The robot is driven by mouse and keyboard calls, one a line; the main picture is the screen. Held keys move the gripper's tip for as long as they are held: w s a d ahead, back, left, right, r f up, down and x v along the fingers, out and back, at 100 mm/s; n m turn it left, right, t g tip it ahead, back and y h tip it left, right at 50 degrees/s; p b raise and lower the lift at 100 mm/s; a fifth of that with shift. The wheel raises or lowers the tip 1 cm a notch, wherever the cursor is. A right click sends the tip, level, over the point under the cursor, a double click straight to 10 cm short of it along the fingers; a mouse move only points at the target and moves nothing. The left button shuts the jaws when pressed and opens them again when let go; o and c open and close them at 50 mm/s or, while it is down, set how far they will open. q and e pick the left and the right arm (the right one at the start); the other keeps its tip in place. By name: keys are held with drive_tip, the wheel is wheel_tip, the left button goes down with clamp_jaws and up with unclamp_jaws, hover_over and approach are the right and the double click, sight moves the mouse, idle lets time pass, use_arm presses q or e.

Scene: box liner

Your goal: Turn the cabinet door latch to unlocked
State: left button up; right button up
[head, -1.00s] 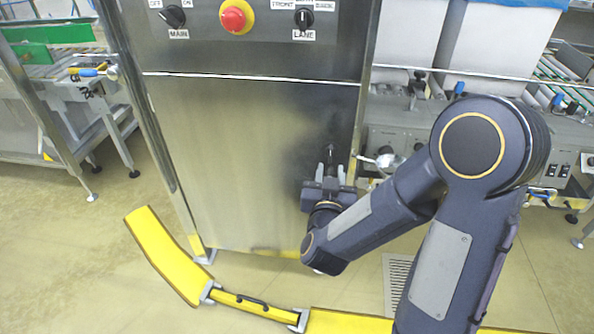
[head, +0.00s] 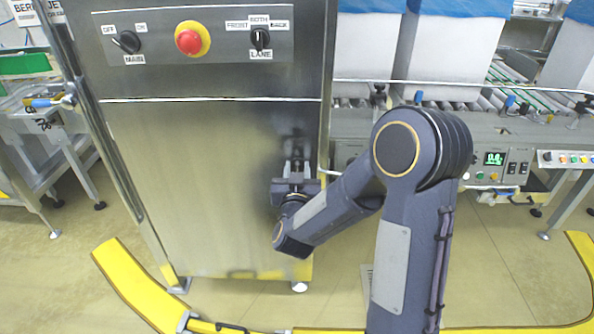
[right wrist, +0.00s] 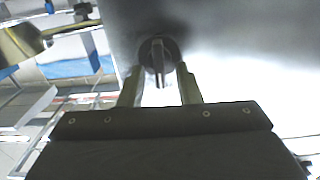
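The steel cabinet door (head: 190,190) fills the middle of the head view and is closed. In the right wrist view the latch (right wrist: 158,52) is a dark round knob with a raised narrow grip that stands about upright. My right gripper (head: 297,163) is at the door's right side, pointing at the door face. In the right wrist view its two fingers are apart, one on each side of the latch grip, with a gap showing on both sides. I cannot tell how far their tips reach along it. In the head view the gripper hides the latch. My left gripper is out of view.
Above the door is a panel with a red button (head: 189,41) and two black switches. A conveyor machine (head: 440,125) stands to the right, close to my right arm. A yellow floor barrier (head: 130,285) curves before the cabinet.

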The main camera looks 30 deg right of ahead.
clamp_jaws()
drive_tip(key=shift+f+m+b, duration=0.15)
drive_tip(key=shift+m+b, duration=0.35)
drive_tip(key=shift+b, duration=0.3)
drive_tip(key=m+b, duration=0.8)
drive_tip(key=b, duration=0.1)
drive_tip(key=f+m+b, duration=0.1)
drive_tip(key=m+b, duration=0.3)
drive_tip(key=shift+s+d, duration=0.35)
drive_tip(key=shift+d, duration=0.05)
drive_tip(key=shift+m+b, duration=2.25)
drive_tip(key=shift+m, duration=0.15)
unclamp_jaws()
